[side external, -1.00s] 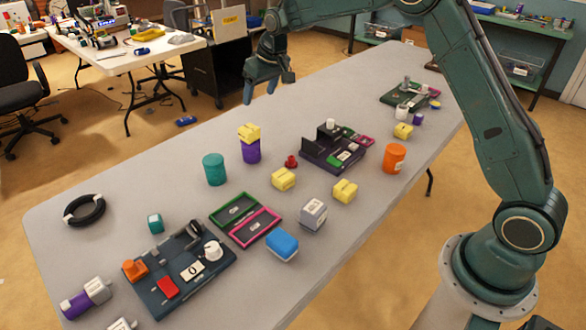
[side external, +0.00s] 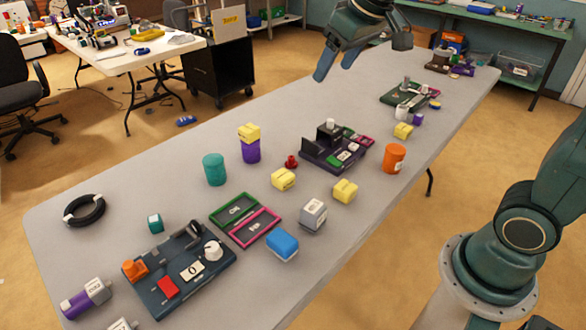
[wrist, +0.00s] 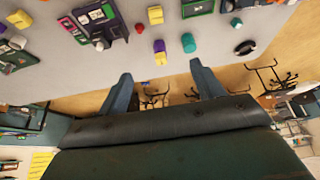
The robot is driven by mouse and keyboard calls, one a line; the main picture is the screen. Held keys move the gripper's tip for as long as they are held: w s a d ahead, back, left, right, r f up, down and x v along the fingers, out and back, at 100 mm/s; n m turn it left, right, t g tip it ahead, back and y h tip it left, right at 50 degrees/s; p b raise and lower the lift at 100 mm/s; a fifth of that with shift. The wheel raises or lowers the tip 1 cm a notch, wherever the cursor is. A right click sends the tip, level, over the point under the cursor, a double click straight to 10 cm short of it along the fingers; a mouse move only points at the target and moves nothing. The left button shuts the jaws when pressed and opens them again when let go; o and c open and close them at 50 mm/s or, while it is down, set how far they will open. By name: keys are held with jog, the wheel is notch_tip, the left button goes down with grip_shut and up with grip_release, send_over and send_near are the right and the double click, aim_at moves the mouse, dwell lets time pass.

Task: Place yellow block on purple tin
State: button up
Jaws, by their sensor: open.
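A yellow block (side external: 249,132) sits on top of the purple tin (side external: 250,151) on the grey table, left of the dark purple tray. The pair also shows in the wrist view, with the yellow block (wrist: 160,58) and a bit of the purple tin (wrist: 159,46). Other yellow blocks lie on the table: one (side external: 283,179) near the middle, one (side external: 345,191) to its right, and one (side external: 403,131) farther back. My gripper (side external: 336,68) is open and empty, high above the far part of the table, apart from the block and tin.
A teal cylinder (side external: 214,170) stands left of the tin, and a small red piece (side external: 291,161) lies to its right. A dark purple tray (side external: 318,157), an orange cylinder (side external: 394,158) and a blue block (side external: 282,244) are also on the table.

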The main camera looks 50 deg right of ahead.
jog(key=s+f, duration=0.2)
jog(key=s, duration=0.8)
jog(key=s+f, duration=0.2)
jog(key=s, duration=0.8)
jog(key=shift+a+f, duration=0.15)
jog(key=shift+a, duration=0.25)
